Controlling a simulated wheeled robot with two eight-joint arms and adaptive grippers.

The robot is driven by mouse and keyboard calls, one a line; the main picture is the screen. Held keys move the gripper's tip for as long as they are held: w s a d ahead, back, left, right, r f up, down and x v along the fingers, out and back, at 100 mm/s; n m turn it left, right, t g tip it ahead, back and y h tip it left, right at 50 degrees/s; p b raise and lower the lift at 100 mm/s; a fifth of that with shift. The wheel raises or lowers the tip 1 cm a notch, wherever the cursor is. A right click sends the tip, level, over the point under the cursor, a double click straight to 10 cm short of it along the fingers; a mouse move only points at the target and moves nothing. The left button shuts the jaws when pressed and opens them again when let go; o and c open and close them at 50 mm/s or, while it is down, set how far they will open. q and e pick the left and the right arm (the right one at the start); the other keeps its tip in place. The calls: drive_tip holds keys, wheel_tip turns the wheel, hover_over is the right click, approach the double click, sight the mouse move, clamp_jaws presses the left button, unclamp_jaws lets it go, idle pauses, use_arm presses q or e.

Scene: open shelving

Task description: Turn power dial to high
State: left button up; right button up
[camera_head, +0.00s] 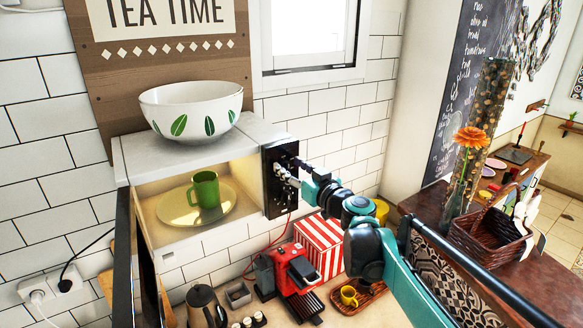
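The white microwave (215,146) has its door (125,255) swung open on the left. Inside, a green mug (205,189) stands on the turntable plate (175,209). The black control panel (277,205) is on the right of its front. The power dial cannot be clearly made out, as my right gripper (286,173) covers part of the panel. The gripper's tips are at or very close to the panel's upper half. They are too small and dark to tell whether they are open or shut on a dial. My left gripper is not in view.
A white bowl with green leaves (192,110) sits on the microwave. Below are a red coffee machine (297,270), a red-striped box (320,243), a yellow cup (349,296) on a tray and a kettle (203,308). A wicker basket (487,236) and tall flower vase (480,140) stand at right.

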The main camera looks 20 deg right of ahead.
clamp_jaws()
